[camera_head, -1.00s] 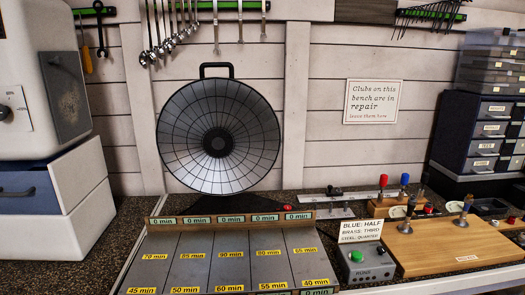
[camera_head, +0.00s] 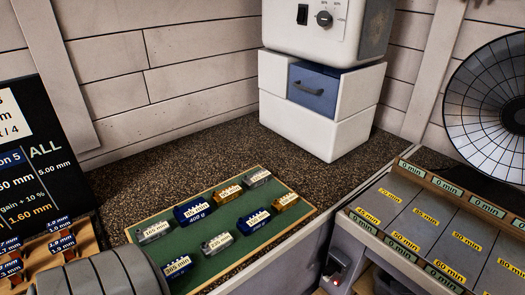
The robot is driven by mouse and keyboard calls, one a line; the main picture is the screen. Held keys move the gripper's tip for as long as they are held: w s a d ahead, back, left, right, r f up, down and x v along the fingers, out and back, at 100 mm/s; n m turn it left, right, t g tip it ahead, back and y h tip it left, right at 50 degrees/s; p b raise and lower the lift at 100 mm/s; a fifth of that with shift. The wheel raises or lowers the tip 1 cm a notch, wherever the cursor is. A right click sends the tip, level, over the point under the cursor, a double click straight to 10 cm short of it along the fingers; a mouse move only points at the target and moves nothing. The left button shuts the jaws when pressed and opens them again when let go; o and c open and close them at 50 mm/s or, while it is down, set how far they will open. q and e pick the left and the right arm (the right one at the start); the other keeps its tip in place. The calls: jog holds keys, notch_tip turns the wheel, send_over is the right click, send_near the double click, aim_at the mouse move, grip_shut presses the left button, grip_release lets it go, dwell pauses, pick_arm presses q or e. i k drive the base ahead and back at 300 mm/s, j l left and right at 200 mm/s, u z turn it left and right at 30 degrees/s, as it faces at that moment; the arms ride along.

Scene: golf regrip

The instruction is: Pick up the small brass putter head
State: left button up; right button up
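Several putter heads lie in two rows on a green mat with a wooden rim (camera_head: 205,277), in the lower middle of the head view. Two look brass: one in the back row (camera_head: 229,193), between a blue head (camera_head: 193,213) and a steel-grey head (camera_head: 257,178), and one at the right end of the front row (camera_head: 286,202). I cannot tell for sure which brass head is smaller. The front row also has a blue head (camera_head: 178,266), a grey head (camera_head: 217,244) and another blue head (camera_head: 255,221). Neither gripper is in view.
A white cabinet with a blue drawer (camera_head: 316,92) stands behind the mat. A board with "min" labels (camera_head: 410,217) and a round dark-ribbed dish (camera_head: 490,110) are at right. A dark display (camera_head: 40,170) and a wooden rack (camera_head: 85,240) are at left. Speckled bench (camera_head: 215,145) is free behind the mat.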

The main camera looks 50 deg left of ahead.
aim_at(279, 206)
jog(key=u, duration=1.3)
